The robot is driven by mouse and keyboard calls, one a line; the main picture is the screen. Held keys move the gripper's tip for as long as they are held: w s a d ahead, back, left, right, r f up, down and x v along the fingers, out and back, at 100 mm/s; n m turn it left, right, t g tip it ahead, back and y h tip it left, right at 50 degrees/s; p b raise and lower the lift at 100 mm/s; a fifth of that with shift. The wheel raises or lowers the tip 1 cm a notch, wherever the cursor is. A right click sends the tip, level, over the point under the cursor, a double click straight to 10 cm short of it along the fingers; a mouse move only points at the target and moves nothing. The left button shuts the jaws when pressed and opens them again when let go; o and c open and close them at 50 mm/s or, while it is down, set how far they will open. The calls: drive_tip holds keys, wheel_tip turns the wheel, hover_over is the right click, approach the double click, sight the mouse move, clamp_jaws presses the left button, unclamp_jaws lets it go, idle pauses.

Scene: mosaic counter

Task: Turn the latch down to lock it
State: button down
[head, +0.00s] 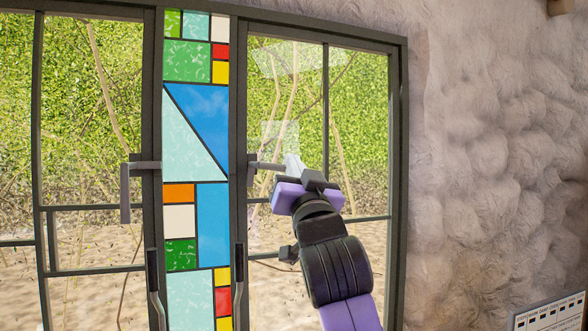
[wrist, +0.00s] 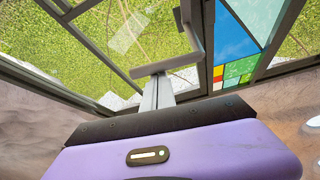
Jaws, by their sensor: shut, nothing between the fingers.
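The right-hand latch (head: 266,166) is a dark grey bar on the right window's frame. In the head view it reaches sideways from the frame toward my gripper. My gripper (head: 293,163) is shut and empty, with its pale fingers at the bar's outer end. My gripper hides part of the latch in the head view.
A similar L-shaped latch (head: 126,190) hangs on the left window, its long arm pointing down. A stained-glass strip (head: 197,130) stands between the windows. Black handles (head: 153,278) are lower down. The rough wall (head: 490,150) is at right.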

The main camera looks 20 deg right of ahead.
drive_tip(key=a+f+m+g+h+b, duration=0.5)
drive_tip(key=m+g+b, duration=0.3)
drive_tip(key=m, duration=1.1)
drive_tip(key=shift+a+f+m+h, duration=0.2)
drive_tip(key=shift+f+m+h, duration=0.3)
drive_tip(key=shift+h, duration=0.4)
drive_tip(key=shift+a+f, duration=0.1)
drive_tip(key=shift+f, duration=0.05)
